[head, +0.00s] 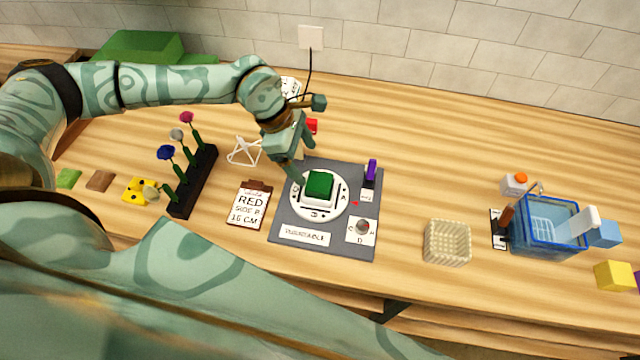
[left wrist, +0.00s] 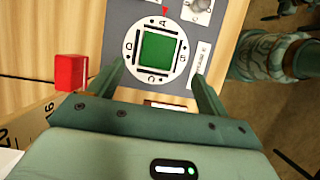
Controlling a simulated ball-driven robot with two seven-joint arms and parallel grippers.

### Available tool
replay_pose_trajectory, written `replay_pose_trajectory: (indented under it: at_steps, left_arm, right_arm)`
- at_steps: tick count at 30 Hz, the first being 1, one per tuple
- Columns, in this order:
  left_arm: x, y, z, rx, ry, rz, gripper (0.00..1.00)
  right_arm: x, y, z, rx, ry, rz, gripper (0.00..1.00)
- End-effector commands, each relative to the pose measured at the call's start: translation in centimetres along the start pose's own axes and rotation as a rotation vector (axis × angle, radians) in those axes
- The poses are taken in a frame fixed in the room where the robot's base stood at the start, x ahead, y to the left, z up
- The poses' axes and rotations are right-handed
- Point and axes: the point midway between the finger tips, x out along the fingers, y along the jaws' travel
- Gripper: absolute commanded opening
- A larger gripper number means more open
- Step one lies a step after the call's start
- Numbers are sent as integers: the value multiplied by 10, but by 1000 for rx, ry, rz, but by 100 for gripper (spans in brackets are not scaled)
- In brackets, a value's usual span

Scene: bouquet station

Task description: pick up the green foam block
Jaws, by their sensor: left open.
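The green foam block (head: 320,183) sits on a white round lettered dial (head: 314,213) on a grey board (head: 287,228). It also shows in the left wrist view (left wrist: 158,49), between and beyond the fingers. My left gripper (head: 306,164) is open and empty, just behind and to the left of the block in the head view. In the left wrist view its fingers (left wrist: 158,70) are spread on either side of the block's near edge, and no contact with it is visible. My right gripper is not in view.
A red block (head: 312,125) is behind the gripper. A purple piece (head: 371,169) and a knob plate (head: 361,232) are on the board's right. A black flower rack (head: 205,175) and clipboard (head: 248,205) are left; a woven basket (head: 447,243) and blue bin (head: 545,247) are right.

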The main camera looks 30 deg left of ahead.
Motion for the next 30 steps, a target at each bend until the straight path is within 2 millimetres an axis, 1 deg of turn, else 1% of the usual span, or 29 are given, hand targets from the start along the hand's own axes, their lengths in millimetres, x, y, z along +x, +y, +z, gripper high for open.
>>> replay_pose_trajectory:
  at_steps: [1,3,8,10,15,18,21,26,27,29,30]
  left_arm:
    - [10,0,0,0,0,-2,78]
    - [21,0,0,-2,0,-2,78]
    - [33,0,0,-1,-2,0,78]
    - [41,0,0,-1,-2,-2,78]
    - [70,2,-2,-2,-2,-2,78]
    - [80,3,-2,-2,-2,0,78]
    - [84,3,-2,-2,-2,0,78]
    - [84,3,-2,-2,-2,0,78]
    - [83,3,-2,-2,-2,0,67]
    - [83,3,-2,-2,-2,0,50]
    - [83,3,-2,-2,-2,0,39]
  right_arm:
    - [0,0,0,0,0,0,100]
    - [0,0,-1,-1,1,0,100]
    - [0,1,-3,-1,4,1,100]
    - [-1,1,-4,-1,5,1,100]
    - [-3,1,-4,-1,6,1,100]
    - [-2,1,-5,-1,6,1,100]
    - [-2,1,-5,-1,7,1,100]
    - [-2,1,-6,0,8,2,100]
    - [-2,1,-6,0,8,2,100]
    - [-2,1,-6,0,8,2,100]
    - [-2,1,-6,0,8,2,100]
